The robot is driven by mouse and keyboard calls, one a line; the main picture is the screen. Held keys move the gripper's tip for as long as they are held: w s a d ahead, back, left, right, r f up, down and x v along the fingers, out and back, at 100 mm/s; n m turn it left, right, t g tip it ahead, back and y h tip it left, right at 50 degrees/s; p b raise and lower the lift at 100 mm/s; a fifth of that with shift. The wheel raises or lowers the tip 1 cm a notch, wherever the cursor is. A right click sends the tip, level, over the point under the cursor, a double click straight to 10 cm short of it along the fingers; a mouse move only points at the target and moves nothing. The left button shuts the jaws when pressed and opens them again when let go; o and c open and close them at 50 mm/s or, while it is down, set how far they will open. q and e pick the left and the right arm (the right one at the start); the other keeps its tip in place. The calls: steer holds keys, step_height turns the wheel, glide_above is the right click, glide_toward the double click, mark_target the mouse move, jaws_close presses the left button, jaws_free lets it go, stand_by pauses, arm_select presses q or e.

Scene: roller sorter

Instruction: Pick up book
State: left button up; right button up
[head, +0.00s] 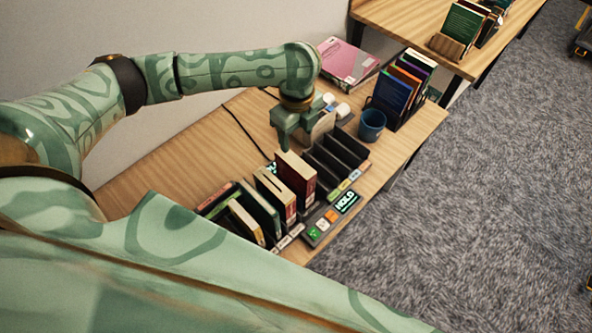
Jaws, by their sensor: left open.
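A slotted sorter rack (338,156) stands on the wooden desk. Several upright books fill its near slots, among them a dark red book (296,178) that stands tallest at the end of the row, a book with a red spine (274,194) and a green book (258,208). The far slots are empty. My left gripper (284,142) points down, open and empty, just above and behind the dark red book. I cannot tell whether it touches the book. My right gripper is not in view.
A panel reading HOLD (346,202) with coloured buttons (321,225) sits along the rack's front. Another desk (400,20) stands beyond. Carpet is on the right.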

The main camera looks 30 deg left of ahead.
mark_target(297, 161)
arm_select(q)
steer(key=f+b, duration=0.1)
steer(key=f, duration=0.3)
steer(key=f+b, duration=0.1)
steer(key=f, duration=0.3)
steer(key=w+f+b, duration=0.1)
steer(key=f, duration=0.3)
steer(key=shift+a+f+b, duration=0.25)
steer(key=shift+b, duration=0.1)
step_height(297, 161, down, 5)
steer(key=shift+s+a+r+b, duration=0.15)
steer(key=shift+r+b, duration=0.05)
steer(key=shift+b, duration=0.5)
steer(key=shift+f, duration=0.3)
jaws_close()
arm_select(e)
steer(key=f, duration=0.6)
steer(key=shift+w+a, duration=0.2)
